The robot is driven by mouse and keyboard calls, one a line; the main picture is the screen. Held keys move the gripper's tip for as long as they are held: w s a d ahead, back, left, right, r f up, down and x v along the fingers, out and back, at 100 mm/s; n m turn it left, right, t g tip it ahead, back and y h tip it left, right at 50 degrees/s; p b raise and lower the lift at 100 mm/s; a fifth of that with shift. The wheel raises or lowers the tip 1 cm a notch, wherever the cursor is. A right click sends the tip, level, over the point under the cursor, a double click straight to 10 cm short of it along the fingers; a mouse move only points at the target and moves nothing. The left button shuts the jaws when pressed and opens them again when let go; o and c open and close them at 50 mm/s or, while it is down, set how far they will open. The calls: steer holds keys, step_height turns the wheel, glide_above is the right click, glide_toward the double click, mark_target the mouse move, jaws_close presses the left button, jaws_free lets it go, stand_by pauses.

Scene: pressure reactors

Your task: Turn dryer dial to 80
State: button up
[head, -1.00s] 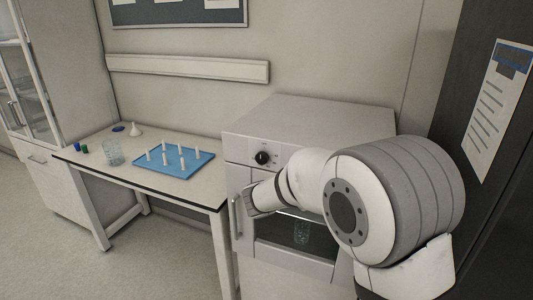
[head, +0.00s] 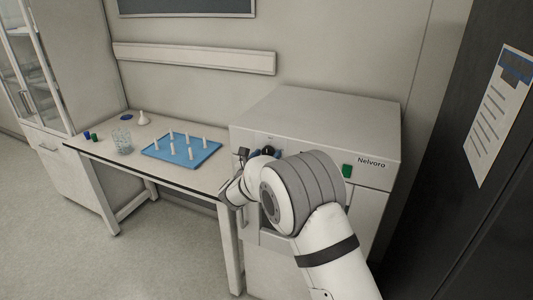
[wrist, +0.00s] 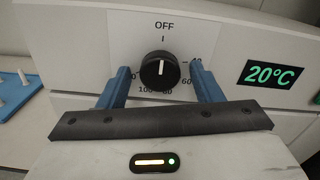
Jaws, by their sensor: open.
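The dryer (head: 318,118) is a pale box with the label Nelvoro. Its black round dial (wrist: 160,70) sits between the blue fingers of my gripper (wrist: 161,68) in the wrist view. The dial's white mark points up toward OFF. The fingers are open, one on each side of the dial, with a visible gap to it. Numbers around the dial's lower half are partly hidden by the fingers and dial; 40, 60 and 100 can be partly read. The display (wrist: 269,74) reads 20°C in green. In the head view the dial (head: 269,151) shows just beyond my gripper.
A table (head: 107,160) stands left of the dryer, with a blue tray (head: 181,153) of white pegs, a glass beaker (head: 122,141) and a funnel (head: 143,118). A green switch (head: 346,171) is on the dryer front. A dark cabinet (head: 455,190) stands at the right.

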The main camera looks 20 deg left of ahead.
steer(key=shift+w, duration=0.15)
steer(key=shift+c, duration=0.6)
steer(key=c, duration=0.9)
steer(key=shift+o, duration=0.2)
steer(key=shift+f, duration=0.1)
steer(key=shift+b, duration=0.5)
